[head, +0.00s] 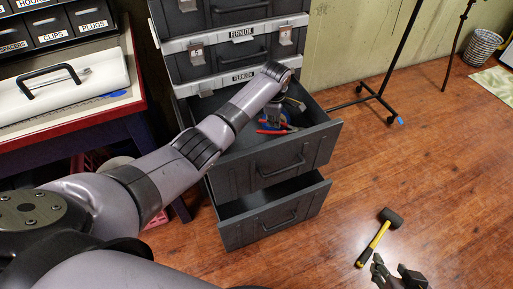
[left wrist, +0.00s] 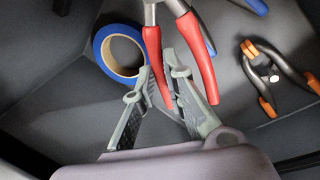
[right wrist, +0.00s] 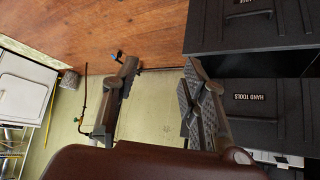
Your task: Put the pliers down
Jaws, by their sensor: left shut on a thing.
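The red-handled pliers (left wrist: 152,50) are in the open upper drawer (head: 270,165), with their metal head cut off at the top of the left wrist view. My left gripper (left wrist: 157,72) is down in this drawer, shut on one red handle. The other red handle is outside the fingers, on the right. In the head view the left gripper (head: 275,112) is partly hidden by its own wrist, with red (head: 271,131) showing by it. My right gripper (right wrist: 160,90) is open and empty, away from the drawer, at the lower right of the head view (head: 398,272).
A lower drawer (head: 270,215) is also open. A mallet (head: 380,237) lies on the floor. A red-edged table (head: 70,118) stands left. Floor at right is mostly free.

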